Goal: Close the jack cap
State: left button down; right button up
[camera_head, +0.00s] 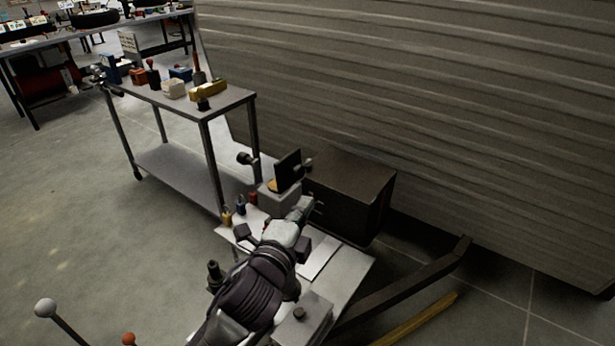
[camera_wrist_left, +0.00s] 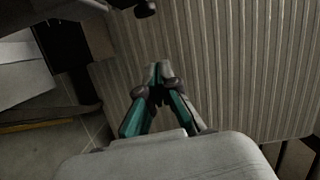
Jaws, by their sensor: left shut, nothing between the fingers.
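A dark square flap (camera_head: 288,171), which looks like the jack cap, stands raised over a small grey box (camera_head: 279,199). A yellowish patch shows at its base. My left gripper (camera_head: 306,203) is just right of and below the box, with its fingers together and nothing between them. I cannot tell whether it touches the box. In the left wrist view the closed fingertips (camera_wrist_left: 159,70) point at the ribbed camper wall, and a dark knob (camera_wrist_left: 146,8) shows at the top edge. My right gripper is not in view.
A dark box (camera_head: 350,194) stands right of the flap, against the ribbed camper wall (camera_head: 430,95). A pale platform (camera_head: 345,272) and a dark frame bar (camera_head: 415,282) lie below. A metal workbench (camera_head: 178,103) with tools stands to the left. Open floor lies further left.

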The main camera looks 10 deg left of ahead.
aim_at(302, 176)
pick_arm(q)
jog(key=w+a, duration=0.2)
jog(key=w, duration=0.7)
jog(key=shift+w+a+f+p, duration=0.25)
jog(key=shift+w+f+p, duration=0.1)
jog(key=shift+p, duration=0.05)
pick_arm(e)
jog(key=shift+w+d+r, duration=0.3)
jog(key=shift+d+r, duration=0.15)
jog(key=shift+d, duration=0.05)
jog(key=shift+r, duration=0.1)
pick_arm(q)
jog(key=shift+a+r+n+p, duration=0.15)
jog(key=shift+r+n+p, duration=0.1)
jog(key=shift+n+p, duration=0.25)
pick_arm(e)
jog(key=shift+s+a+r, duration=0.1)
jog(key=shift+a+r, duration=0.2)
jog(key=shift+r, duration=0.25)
